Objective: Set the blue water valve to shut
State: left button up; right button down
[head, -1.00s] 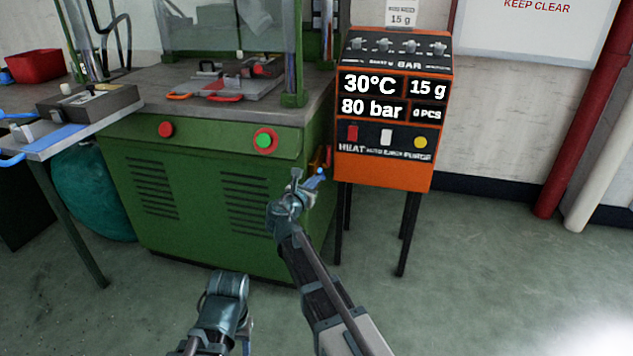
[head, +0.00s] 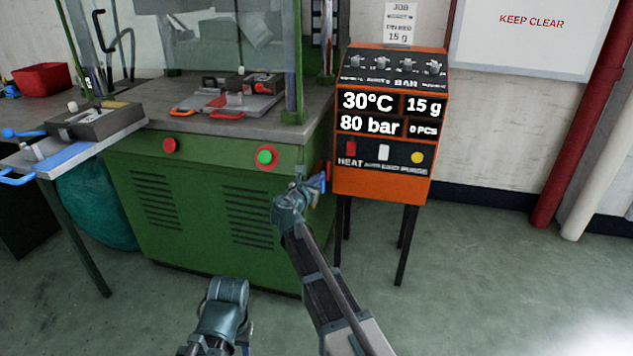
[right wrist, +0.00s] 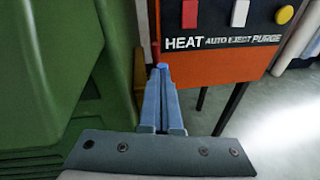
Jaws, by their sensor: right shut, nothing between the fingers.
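My right gripper (head: 314,184) is at the right front corner of the green machine, beside the orange control box. In the right wrist view its two blue-grey fingers (right wrist: 162,92) are shut together and point forward. A small brighter blue piece (right wrist: 163,66), which looks like the blue valve's handle, shows right at the fingertips. I cannot tell whether they touch. The fingers hide most of the valve, so its setting cannot be read. A red fitting (head: 327,176) sits just behind the fingers. Part of my left arm shows at the bottom of the head view, without its fingers.
The green machine (head: 210,250) stands on the left of the gripper. The orange control box (head: 380,188) on black legs stands close on the right. A table with a blue-handled mould (head: 90,122) is at far left. The floor on the right is clear.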

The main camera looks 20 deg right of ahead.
pick_arm(q)
jog(key=shift+r, duration=0.15)
pick_arm(e)
jog(key=shift+w+d+r, duration=0.1)
jog(key=shift+w+d, duration=0.05)
jog(key=shift+w, duration=0.05)
dwell(0.3)
pick_arm(q)
notch_tip(320, 180, up, 7)
jog(key=a+p, duration=0.1)
jog(key=p, duration=0.6)
jog(key=shift+s+a, duration=0.2)
jog(key=shift+a, duration=0.2)
pick_arm(e)
jog(key=s+a+r, duration=0.7)
jog(key=s, duration=0.1)
jog(key=shift+s+a, duration=0.2)
jog(key=shift+a, duration=0.05)
pick_arm(q)
jog(key=shift+r, duration=0.1)
